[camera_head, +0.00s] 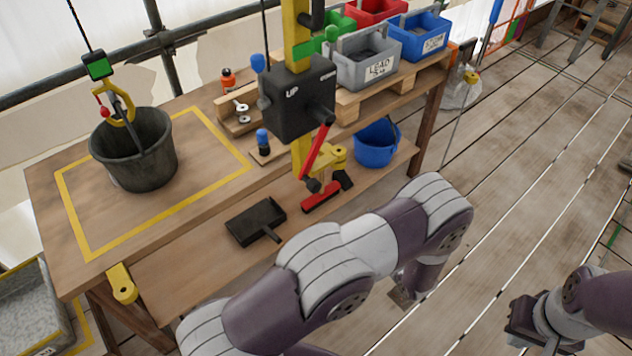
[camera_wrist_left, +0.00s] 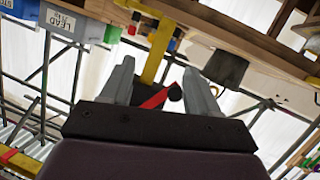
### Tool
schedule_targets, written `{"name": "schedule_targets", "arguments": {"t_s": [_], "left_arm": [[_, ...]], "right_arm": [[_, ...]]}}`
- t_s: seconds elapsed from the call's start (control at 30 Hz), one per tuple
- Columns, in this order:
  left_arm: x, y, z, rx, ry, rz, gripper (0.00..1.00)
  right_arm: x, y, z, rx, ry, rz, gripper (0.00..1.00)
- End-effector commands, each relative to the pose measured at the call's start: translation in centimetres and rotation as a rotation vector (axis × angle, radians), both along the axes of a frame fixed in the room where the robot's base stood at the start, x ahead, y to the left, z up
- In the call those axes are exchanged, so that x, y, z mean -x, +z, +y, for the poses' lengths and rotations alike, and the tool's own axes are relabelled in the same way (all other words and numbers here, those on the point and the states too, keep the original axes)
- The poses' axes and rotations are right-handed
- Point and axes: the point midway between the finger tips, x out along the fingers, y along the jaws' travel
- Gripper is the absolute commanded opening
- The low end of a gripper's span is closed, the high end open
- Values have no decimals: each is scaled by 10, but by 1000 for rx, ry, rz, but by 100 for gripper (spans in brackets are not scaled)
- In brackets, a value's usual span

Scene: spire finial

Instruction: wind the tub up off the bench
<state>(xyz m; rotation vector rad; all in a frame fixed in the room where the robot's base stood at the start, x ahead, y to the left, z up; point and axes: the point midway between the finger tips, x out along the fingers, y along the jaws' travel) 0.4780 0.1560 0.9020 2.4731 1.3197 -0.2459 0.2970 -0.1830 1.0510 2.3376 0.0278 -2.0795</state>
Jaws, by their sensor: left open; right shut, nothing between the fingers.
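The black tub (camera_head: 135,155) stands upright on the bench (camera_head: 80,215) inside a yellow outline. A yellow hook (camera_head: 121,106) with a red latch hangs at its handle; I cannot tell exactly how they engage. The black winch box (camera_head: 292,105), marked UP, is on a yellow post (camera_head: 296,35); its red crank (camera_head: 317,150) points down-left. The left wrist view shows the crank (camera_wrist_left: 157,98) beyond and between the fingers of my open, empty left gripper (camera_wrist_left: 160,75), apparently not touching them. The tub (camera_wrist_left: 226,67) is there too. My right gripper (camera_head: 522,322) is shut and empty over the floor, low right.
Red, green, blue and grey bins (camera_head: 367,62) stand behind the winch. A blue bucket (camera_head: 376,142), a black dustpan (camera_head: 256,222) and a red brush (camera_head: 322,198) are on the bench's lower level. A grey block-like container (camera_head: 30,310) is at lower left. Plank floor at right is mostly clear.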

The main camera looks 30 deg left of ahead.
Motion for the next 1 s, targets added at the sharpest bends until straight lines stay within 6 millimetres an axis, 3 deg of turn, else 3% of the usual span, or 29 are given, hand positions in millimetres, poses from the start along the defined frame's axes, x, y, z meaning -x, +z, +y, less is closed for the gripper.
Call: {"name": "schedule_targets", "arguments": {"t_s": [0.1,0.23,0.7,1.0], "left_arm": [[22,31,16,-171,170,-137,61],[31,46,25,-245,238,-188,61],[-8,49,120,-247,239,-187,61],[-16,46,138,-245,236,-188,61]], "right_arm": [[0,2,0,0,0,0,0],[0,4,0,0,0,0,0],[0,39,0,0,0,0,0],[0,43,0,0,0,0,0]]}}
